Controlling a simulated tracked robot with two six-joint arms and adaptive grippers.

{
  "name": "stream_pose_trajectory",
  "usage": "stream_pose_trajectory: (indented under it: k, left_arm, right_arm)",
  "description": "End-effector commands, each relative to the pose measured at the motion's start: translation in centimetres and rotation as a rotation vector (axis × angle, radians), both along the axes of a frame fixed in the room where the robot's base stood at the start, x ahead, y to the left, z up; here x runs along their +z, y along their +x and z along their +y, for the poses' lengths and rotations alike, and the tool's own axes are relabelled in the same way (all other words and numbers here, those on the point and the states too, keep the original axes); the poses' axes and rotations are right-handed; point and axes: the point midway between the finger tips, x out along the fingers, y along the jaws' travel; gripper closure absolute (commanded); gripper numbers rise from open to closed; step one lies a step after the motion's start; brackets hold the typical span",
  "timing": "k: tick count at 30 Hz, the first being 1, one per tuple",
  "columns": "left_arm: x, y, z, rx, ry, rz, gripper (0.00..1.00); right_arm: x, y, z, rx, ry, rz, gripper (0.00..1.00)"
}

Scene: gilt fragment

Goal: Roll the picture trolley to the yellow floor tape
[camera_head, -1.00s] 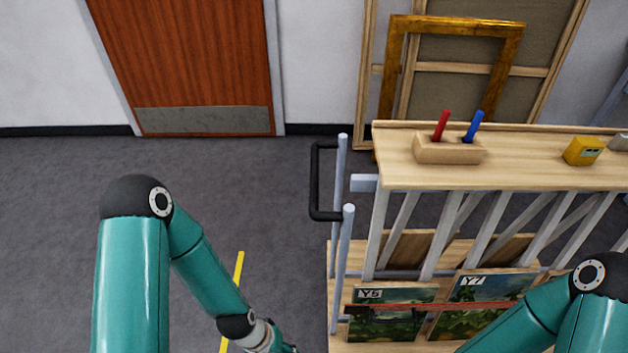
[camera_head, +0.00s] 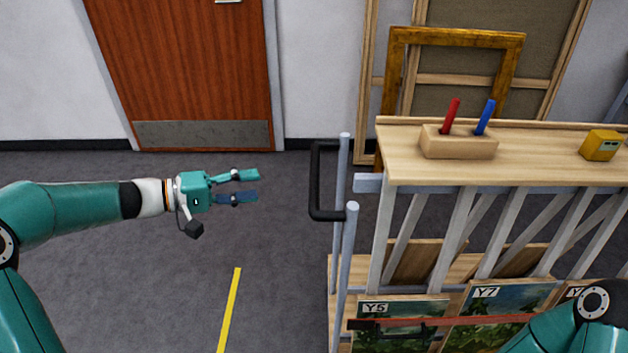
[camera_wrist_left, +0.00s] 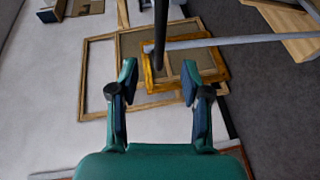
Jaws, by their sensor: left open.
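The picture trolley (camera_head: 400,165) stands at the right, with a wooden top, grey slats and framed pictures (camera_head: 400,308) low inside. Its black handle (camera_head: 315,182) is on its left end, fixed to a grey post. My left gripper (camera_head: 257,186) is open and empty, left of the handle and pointing at it, apart from it. In the left wrist view the black handle bar (camera_wrist_left: 160,30) shows ahead, between the lines of my open fingers (camera_wrist_left: 158,78). The yellow floor tape (camera_head: 230,310) lies left of the trolley. My right gripper is out of view.
A wooden block with red and blue pens (camera_head: 458,142) and a yellow box (camera_head: 601,145) sit on the trolley top. A gilt frame (camera_head: 455,38) leans at the wall behind. A brown door (camera_head: 185,60) is at the back left. The grey floor around the tape is clear.

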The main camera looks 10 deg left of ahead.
Motion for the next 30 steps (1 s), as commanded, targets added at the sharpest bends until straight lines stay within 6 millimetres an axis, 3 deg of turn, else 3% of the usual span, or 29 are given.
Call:
stream_pose_trajectory:
  k: [18, 24, 30]
  left_arm:
    - [-2.3, 6.8, -10.3, -0.005, 0.000, 0.006, 0.53]
    - [-2.7, 8.0, -12.0, -0.003, 0.000, 0.006, 0.53]
    - [-2.9, 8.4, -12.4, -0.002, 0.002, 0.005, 0.53]
  right_arm:
    - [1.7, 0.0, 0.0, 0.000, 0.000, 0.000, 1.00]
    - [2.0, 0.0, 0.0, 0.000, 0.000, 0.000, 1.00]
    - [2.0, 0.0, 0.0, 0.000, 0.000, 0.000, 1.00]
